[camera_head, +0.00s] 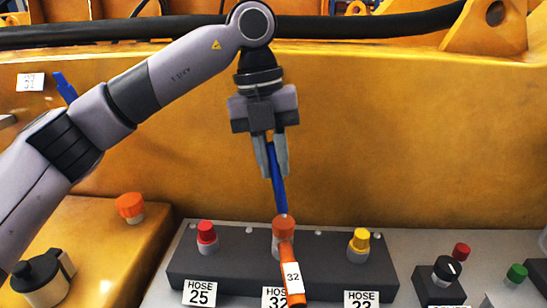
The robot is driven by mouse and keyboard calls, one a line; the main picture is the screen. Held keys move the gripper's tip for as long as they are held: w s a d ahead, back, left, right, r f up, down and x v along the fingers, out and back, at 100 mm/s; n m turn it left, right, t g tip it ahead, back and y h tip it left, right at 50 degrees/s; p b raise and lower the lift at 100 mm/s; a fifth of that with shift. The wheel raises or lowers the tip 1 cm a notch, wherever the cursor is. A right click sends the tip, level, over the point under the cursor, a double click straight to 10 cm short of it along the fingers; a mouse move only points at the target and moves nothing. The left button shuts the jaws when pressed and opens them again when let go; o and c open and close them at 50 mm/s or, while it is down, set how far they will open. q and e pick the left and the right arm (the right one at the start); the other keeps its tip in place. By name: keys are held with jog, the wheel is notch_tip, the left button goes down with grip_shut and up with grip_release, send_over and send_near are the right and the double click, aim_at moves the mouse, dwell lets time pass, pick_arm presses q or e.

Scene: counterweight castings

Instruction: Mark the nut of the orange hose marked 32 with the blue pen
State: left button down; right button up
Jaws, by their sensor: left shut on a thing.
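My left gripper (278,172) points down and is shut on the blue pen (279,193). The pen hangs nearly upright with its tip at the top of the orange nut (284,226); I cannot tell whether it touches. The nut sits at the middle of the dark block (330,262). The orange hose (295,299) comes forward and down from the nut and bears a white tag reading 32 (292,277). The hose partly covers the HOSE 32 label (274,298) on the block's front. My right gripper is not in view.
A red fitting (206,233) and a yellow fitting (359,239) flank the nut. A black knob (447,268) and green button (517,273) stand at the right. An orange cap (130,206) is at the left. The yellow casting wall (400,130) rises behind.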

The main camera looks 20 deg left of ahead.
pick_arm(q)
jog(key=shift+f+b, duration=0.3)
jog(key=shift+f, duration=0.2)
jog(key=shift+f, duration=0.1)
dwell(1.2)
notch_tip(320, 180, up, 7)
jog(key=p, duration=0.6)
dwell(1.2)
